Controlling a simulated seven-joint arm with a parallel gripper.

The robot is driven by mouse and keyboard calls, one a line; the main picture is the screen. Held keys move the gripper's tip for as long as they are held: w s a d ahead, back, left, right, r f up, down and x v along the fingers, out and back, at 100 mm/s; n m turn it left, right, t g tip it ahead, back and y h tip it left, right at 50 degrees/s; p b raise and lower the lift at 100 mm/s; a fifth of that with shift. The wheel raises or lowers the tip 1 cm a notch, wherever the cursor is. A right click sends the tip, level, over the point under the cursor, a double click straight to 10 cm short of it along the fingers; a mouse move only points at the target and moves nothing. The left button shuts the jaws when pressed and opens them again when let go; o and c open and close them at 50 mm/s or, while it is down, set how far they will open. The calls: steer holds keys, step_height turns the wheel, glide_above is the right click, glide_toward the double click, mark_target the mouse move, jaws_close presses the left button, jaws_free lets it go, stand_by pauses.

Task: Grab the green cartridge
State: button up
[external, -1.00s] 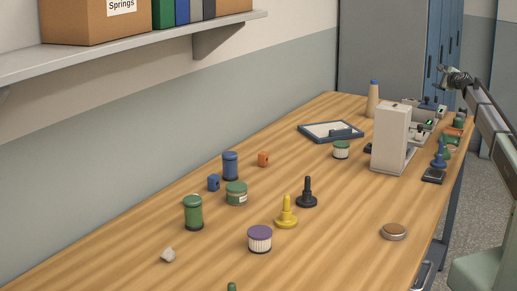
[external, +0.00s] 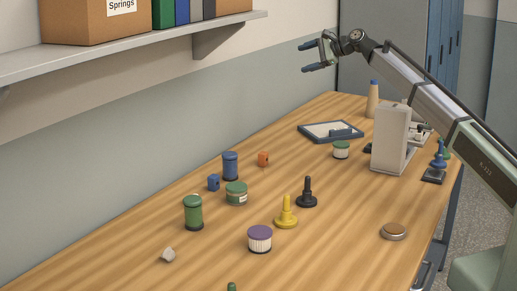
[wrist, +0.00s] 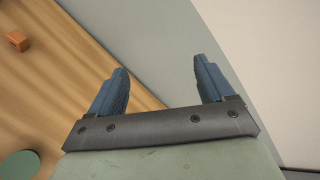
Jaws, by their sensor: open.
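The green cartridge (external: 193,213), a green cylinder with a dark base, stands upright on the wooden table, left of the middle in the external view. My gripper (external: 304,57) is open and empty, raised high above the far part of the table near the wall, well apart from the cartridge. In the wrist view, my gripper's two blue fingers (wrist: 160,66) are spread with nothing between them. A round green top (wrist: 19,166) shows at the lower left there; I cannot tell which object it belongs to.
A blue cylinder (external: 230,166), a blue block (external: 214,182) and a green-lidded jar (external: 236,194) stand near the cartridge. Yellow (external: 286,214) and black (external: 307,194) knobbed pieces and a purple-lidded jar (external: 260,240) stand to its right. The shelf (external: 130,45) overhangs at the upper left.

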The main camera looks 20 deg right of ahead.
steer(key=s+a+f+n+h, duration=0.4)
steer(key=s+a+f+n, duration=0.4)
steer(key=s+a+n, duration=0.4)
steer(key=s+a+f+n+h, duration=0.3)
steer(key=s+a+f+n, duration=0.7)
steer(key=a, duration=0.4)
steer(key=s+a+n+t, duration=0.2)
steer(key=s+a+n, duration=0.2)
steer(key=s+n, duration=0.4)
steer(key=s+a+r+n+t, duration=0.1)
steer(key=s+a+n+t, duration=0.3)
steer(key=s, duration=0.5)
steer(key=s+a+n+t, duration=0.1)
steer(key=s+a+n, duration=0.4)
steer(key=s+n, duration=0.35)
steer(key=n+t, duration=0.2)
steer(key=n, duration=0.8)
glide_toward(201, 202)
steer(key=shift+s+d+f+y, duration=0.2)
steer(key=shift+s+f+y, duration=0.15)
steer(key=shift+s, duration=0.25)
steer(key=shift+w+a+n, duration=0.1)
steer(key=shift+n, duration=0.15)
steer(key=x, duration=0.7)
steer(key=shift+w, duration=0.2)
steer(key=shift+r+x, duration=0.15)
steer(key=shift+x, duration=1.35)
steer(key=shift+r+x, duration=0.2)
steer(key=shift+x, duration=1.3)
steer(key=shift+c, duration=0.3)
